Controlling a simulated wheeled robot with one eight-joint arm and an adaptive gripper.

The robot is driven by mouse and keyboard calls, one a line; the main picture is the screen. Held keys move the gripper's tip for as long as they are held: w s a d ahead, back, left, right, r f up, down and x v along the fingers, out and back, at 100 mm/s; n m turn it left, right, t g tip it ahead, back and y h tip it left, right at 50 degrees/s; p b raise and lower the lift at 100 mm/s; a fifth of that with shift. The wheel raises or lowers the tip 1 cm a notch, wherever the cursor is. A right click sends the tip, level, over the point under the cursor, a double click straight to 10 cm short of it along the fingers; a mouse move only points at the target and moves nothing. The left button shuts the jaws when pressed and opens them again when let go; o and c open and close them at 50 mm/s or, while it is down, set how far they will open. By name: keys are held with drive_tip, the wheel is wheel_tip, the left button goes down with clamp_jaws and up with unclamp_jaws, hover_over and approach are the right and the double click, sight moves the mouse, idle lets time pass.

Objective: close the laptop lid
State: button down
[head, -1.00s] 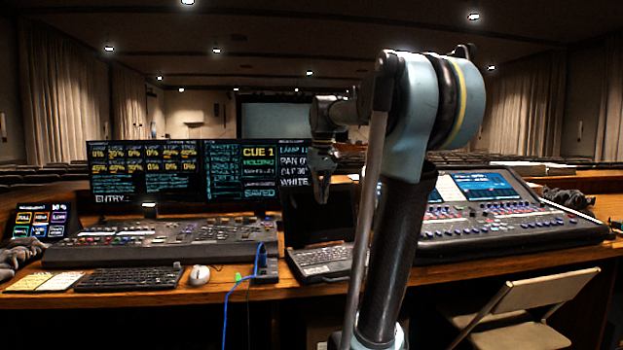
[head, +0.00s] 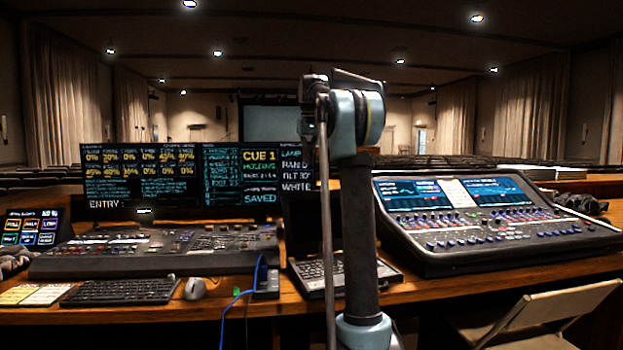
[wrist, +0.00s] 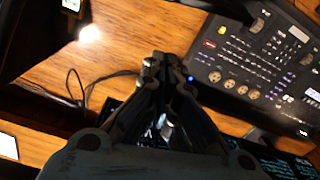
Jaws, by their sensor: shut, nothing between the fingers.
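The laptop stands open on the desk in the middle of the head view. Its dark lid (head: 302,225) is raised about upright, and its keyboard base (head: 309,272) lies flat in front. My arm's column covers the right part of the laptop. My gripper is hidden behind my arm in the head view. In the wrist view my gripper (wrist: 165,62) is shut and empty, above the desk near a control console. I cannot tell from the wrist view whether it touches the lid.
A lighting console (head: 165,248) with monitors (head: 180,180) behind it stands left of the laptop. A large mixing desk (head: 480,225) stands to the right. A blue cable (head: 236,300) hangs over the front edge. A mouse (head: 195,288) and a folding chair (head: 550,310) are near.

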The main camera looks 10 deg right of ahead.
drive_tip(key=s+f, duration=0.3)
drive_tip(key=f, duration=0.5)
drive_tip(key=shift+s+d+f, duration=0.25)
drive_tip(key=shift+d, duration=0.2)
drive_tip(key=shift+s, duration=0.15)
